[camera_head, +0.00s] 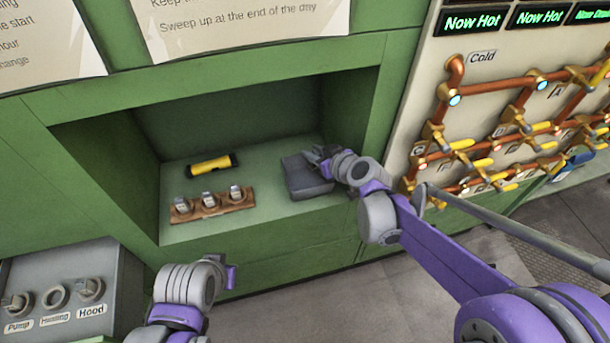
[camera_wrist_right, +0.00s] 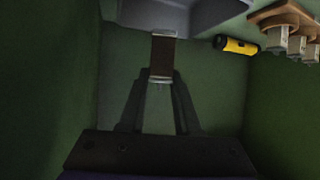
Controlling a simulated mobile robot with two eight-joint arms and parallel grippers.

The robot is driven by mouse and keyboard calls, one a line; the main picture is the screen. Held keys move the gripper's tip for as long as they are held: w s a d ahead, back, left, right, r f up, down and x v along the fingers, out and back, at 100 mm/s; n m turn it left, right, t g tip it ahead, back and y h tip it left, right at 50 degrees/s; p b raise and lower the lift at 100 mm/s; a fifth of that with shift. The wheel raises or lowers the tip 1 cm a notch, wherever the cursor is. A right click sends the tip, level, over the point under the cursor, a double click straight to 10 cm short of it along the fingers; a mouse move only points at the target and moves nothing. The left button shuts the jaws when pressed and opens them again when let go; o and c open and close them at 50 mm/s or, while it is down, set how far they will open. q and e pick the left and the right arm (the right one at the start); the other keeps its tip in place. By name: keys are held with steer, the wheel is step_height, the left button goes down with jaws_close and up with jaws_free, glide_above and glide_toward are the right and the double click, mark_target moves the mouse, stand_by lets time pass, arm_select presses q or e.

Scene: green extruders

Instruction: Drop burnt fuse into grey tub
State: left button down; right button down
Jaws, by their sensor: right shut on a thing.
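The burnt fuse (camera_wrist_right: 162,58), with a dark brown body and silver end caps, is between the fingertips of my right gripper (camera_wrist_right: 159,82) in the right wrist view. The gripper is shut on it. In the head view my right gripper (camera_head: 317,154) is at the far right side of the grey tub (camera_head: 306,184), and the fuse cannot be made out there. The tub also shows at the top of the wrist view (camera_wrist_right: 185,17), partly cut off. Only links of my left arm show at the lower left; its fingers are not visible.
In the green alcove, a yellow and black cylinder (camera_head: 211,165) lies left of the tub. A wooden rack (camera_head: 214,208) in front of it holds three grey-topped fuses (camera_head: 208,199). The alcove's right wall (camera_head: 347,108) is close to my right gripper.

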steer(key=shift+f+b, duration=1.55)
steer(key=shift+f, duration=0.85)
steer(key=c, duration=0.5)
jaws_free()
steer(key=shift+c, duration=0.2)
steer(key=p+v, duration=0.1)
steer(key=v, duration=0.9)
steer(key=shift+s+d+r, duration=0.2)
steer(key=shift+s+r, duration=0.05)
